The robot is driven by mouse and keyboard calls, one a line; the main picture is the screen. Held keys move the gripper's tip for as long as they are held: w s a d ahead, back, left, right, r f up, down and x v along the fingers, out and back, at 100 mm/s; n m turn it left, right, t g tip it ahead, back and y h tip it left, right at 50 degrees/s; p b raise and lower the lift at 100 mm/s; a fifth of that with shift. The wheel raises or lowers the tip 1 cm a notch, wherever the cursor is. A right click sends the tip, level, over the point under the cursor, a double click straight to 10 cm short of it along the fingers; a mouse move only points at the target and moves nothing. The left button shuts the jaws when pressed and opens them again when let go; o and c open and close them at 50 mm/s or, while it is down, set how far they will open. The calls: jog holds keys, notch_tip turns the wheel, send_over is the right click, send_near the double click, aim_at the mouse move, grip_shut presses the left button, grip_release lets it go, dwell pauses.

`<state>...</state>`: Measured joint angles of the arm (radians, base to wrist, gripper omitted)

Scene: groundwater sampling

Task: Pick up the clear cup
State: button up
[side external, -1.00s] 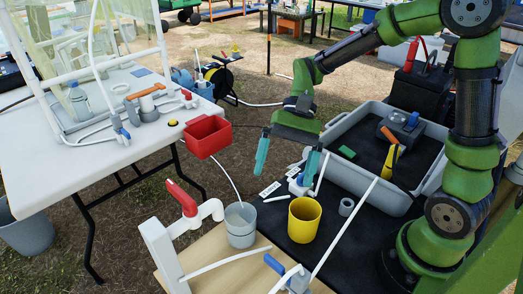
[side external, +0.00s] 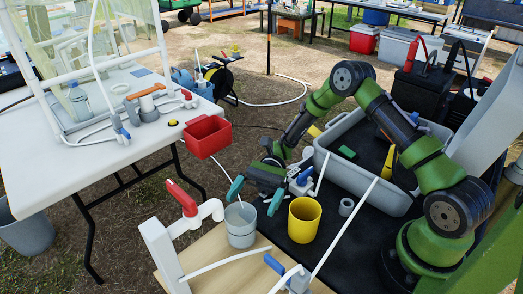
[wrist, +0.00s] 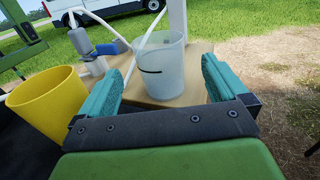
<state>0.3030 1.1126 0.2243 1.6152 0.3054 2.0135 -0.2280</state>
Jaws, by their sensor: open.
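The clear cup (side external: 240,227) stands upright on the light wooden board, below the tap with the red handle, in the side view. It looks translucent grey-white, and a thin white tube shows at its mouth. In the wrist view the cup (wrist: 160,66) is straight ahead, with a short dark mark on its wall. My gripper (side external: 254,196) is open, with teal fingers, just behind and above the cup's rim. In the wrist view its fingertips (wrist: 160,80) are spread to either side of the cup's line, with nothing held. I cannot tell whether either finger touches the cup.
A yellow cup (side external: 304,219) stands close to the right of the clear cup. The red-handled tap (side external: 184,200) and white post are on the left. A blue-handled valve (side external: 275,265) is in front. A grey tray (side external: 387,198) with tools lies behind right.

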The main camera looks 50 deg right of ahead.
aim_at(235, 233)
jog(key=shift+s+a+f, duration=0.15)
jog(key=shift+a+f, duration=0.35)
jog(key=shift+f, duration=0.05)
jog(key=x, duration=0.6)
jog(key=shift+s+a, duration=0.15)
jog(key=shift+a, duration=0.1)
jog(key=c, duration=1)
notch_tip(235, 233, up, 9)
jog(key=shift+c, duration=0.2)
jog(key=w+d+f, duration=0.1)
jog(key=d, duration=0.2)
jog(key=w+d+f, duration=0.2)
jog(key=d, duration=0.1)
jog(key=w+d+f, duration=0.1)
jog(key=d+f, duration=0.1)
jog(key=d, duration=0.1)
jog(key=shift+w, duration=0.3)
jog(key=shift+w+d+f, duration=0.1)
jog(key=shift+d, duration=0.15)
jog(key=shift+a+g, duration=0.2)
jog(key=shift+g, duration=0.1)
jog(key=x, duration=1.6)
jog(key=shift+s+a+f, duration=0.1)
jog(key=shift+s+a, duration=0.05)
jog(key=shift+s, duration=0.05)
jog(key=f, duration=0.3)
jog(key=shift+s+a, duration=0.2)
jog(key=shift+a, duration=0.2)
jog(key=shift+f, duration=0.3)
